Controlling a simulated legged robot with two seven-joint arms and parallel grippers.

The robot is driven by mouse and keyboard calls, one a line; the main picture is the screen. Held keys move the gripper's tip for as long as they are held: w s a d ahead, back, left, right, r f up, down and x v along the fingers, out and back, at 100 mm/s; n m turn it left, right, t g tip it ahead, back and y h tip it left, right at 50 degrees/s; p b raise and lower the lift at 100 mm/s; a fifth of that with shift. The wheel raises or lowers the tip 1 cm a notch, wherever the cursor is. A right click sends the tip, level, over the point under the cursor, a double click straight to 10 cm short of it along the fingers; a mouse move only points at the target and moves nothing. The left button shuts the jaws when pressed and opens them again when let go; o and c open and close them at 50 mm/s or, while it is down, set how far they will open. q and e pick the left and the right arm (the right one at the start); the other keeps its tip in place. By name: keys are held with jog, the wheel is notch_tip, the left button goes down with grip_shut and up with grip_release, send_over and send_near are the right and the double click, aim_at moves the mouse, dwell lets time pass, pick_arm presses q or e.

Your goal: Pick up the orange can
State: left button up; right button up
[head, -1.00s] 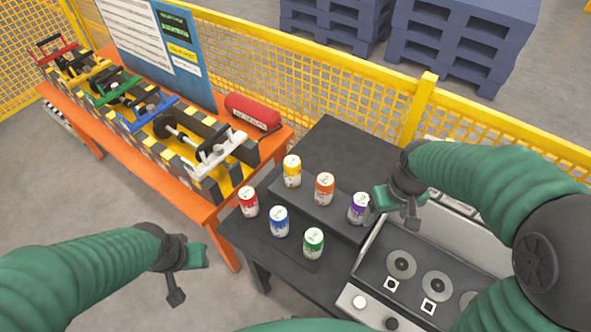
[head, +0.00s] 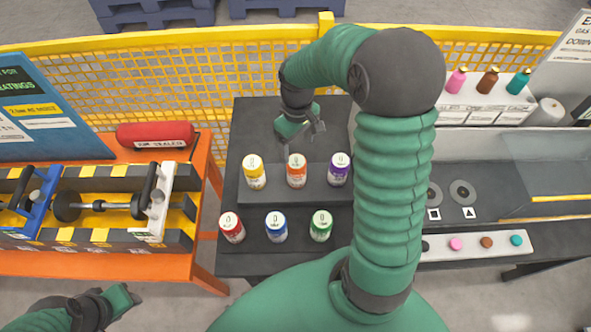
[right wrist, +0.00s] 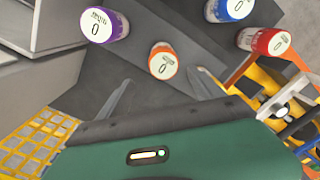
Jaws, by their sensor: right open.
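The orange can (head: 296,171) stands upright in the back row on the raised black step, between the yellow can (head: 254,172) and the purple can (head: 338,169). My right gripper (head: 300,130) is open and empty just behind the orange can, apart from it. In the right wrist view the orange can (right wrist: 164,61) is ahead of the gap between the two spread fingers (right wrist: 165,90). The purple can (right wrist: 105,26) is to its left there. My left gripper (head: 122,299) is low at the left, away from the cans; its jaw gap is unclear.
Red (head: 232,227), blue (head: 276,227) and green (head: 320,225) cans stand in the front row. A yellow mesh fence (head: 180,70) runs behind. An orange table (head: 205,190) with clamps is left; a panel with knobs (head: 478,244) is right.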

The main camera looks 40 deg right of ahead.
aim_at(291, 161)
jog(key=f, duration=0.2)
jog(key=a+f, duration=0.1)
jog(key=f, duration=0.1)
jog(key=shift+w+a+f, duration=0.15)
jog(key=shift+a+f, duration=0.05)
jog(key=shift+f, duration=0.2)
jog(key=shift+a+f, duration=0.2)
jog(key=shift+f, duration=0.15)
jog(key=f, duration=0.2)
jog(key=s+f, duration=0.1)
jog(key=f, duration=0.1)
jog(key=shift+d, duration=0.3)
jog(key=shift+d+f, duration=0.25)
jog(key=shift+f, duration=0.1)
jog(key=shift+d+f, duration=0.1)
jog(key=shift+d, duration=0.2)
jog(key=shift+a, duration=0.25)
jog(key=c, duration=0.5)
jog(key=shift+a+r, duration=0.2)
jog(key=shift+a, duration=0.1)
jog(key=c, duration=0.4)
jog(key=shift+c, duration=1.4)
jog(key=shift+d, duration=0.15)
jog(key=c, duration=0.5)
pick_arm(q)
jog(key=shift+a, duration=0.4)
pick_arm(e)
jog(key=shift+d, duration=0.2)
